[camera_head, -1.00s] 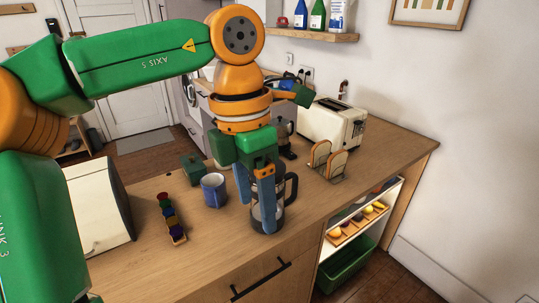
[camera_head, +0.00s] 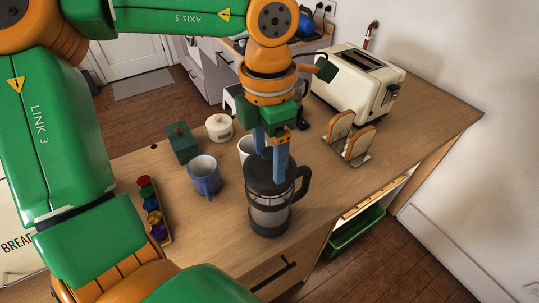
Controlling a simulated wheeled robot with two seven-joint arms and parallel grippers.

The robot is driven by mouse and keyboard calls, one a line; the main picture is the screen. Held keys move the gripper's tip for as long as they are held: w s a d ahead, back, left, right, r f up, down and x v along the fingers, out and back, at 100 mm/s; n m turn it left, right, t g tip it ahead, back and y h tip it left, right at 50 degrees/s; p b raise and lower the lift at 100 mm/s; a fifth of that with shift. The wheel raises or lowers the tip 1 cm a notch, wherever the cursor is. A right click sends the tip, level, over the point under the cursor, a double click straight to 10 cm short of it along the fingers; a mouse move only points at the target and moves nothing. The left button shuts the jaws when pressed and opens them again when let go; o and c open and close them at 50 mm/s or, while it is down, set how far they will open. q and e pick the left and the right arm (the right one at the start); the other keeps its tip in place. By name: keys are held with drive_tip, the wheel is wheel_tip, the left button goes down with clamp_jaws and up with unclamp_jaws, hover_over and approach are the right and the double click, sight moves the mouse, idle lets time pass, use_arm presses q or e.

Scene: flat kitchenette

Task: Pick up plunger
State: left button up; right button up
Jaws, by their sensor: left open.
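A French press (camera_head: 270,212) with a clear body, dark lid and black handle stands upright on the wooden counter. The handle points right. My left gripper (camera_head: 270,164) is directly above the press and points down. Its two blue fingers are apart, with the tips at the level of the lid. The plunger's knob is hidden behind the fingers, so I cannot tell whether it lies between them or touches them. My right gripper is not in view.
A blue mug (camera_head: 205,178) stands left of the press, and a white mug (camera_head: 245,148) is close behind it. A green box (camera_head: 181,142), a lidded white pot (camera_head: 219,127), a toaster (camera_head: 357,82) and a toast rack (camera_head: 348,138) stand around. The counter right of the press is clear.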

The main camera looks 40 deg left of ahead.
use_arm(q)
drive_tip(key=shift+w+a+f, duration=0.4)
drive_tip(key=shift+w+f, duration=0.15)
drive_tip(key=shift+w, duration=0.1)
drive_tip(key=shift+s+d+r, duration=0.1)
drive_tip(key=shift+s+d, duration=0.1)
drive_tip(key=c, duration=1.1)
clamp_jaws()
